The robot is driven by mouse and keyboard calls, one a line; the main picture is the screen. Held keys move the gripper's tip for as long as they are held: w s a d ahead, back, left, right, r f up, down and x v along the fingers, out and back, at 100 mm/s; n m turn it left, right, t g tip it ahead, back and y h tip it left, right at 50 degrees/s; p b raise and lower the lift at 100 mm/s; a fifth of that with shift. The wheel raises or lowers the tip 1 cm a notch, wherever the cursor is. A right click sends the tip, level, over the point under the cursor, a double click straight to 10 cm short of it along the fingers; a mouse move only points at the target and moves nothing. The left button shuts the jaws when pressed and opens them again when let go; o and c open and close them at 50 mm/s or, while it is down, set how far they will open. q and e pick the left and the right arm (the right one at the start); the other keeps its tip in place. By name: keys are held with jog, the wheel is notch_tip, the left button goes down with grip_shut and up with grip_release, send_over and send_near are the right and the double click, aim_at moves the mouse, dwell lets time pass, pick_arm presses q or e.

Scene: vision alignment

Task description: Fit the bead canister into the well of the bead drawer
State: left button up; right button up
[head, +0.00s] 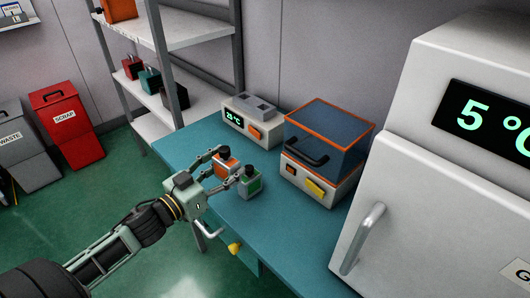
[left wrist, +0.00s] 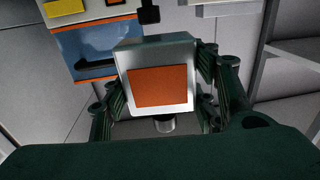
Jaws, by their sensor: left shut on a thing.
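In the left wrist view the canister (left wrist: 158,86) appears upside down, with a finger on each side. A green canister with a dark cap (head: 250,184) stands just right of the gripper. A yellow knob (head: 235,248) shows on the bench front, below the gripper. I cannot make out a drawer well. My right gripper is not in view.
On the teal bench (head: 290,238) stand a small unit with a green display (head: 235,116) and a blue-lidded box with orange edging (head: 328,130). A large white cabinet (head: 420,185) is at the right. Shelves (head: 160,34) and bins (head: 65,125) are at the left.

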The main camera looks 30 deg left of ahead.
pick_arm(q)
jog(key=shift+a, duration=0.25)
jog(key=s+d+f+n, duration=0.1)
jog(key=s+d+f, duration=0.3)
jog(key=s+d, duration=0.4)
jog(key=s+d+r+n+y, duration=0.2)
jog(key=s+d+r+y, duration=0.2)
jog(key=d, duration=0.3)
jog(key=shift+s+d+r+t+y, duration=0.3)
jog(key=shift+s+d+r, duration=0.1)
jog(key=shift+s, duration=0.4)
jog(key=shift+f, duration=0.15)
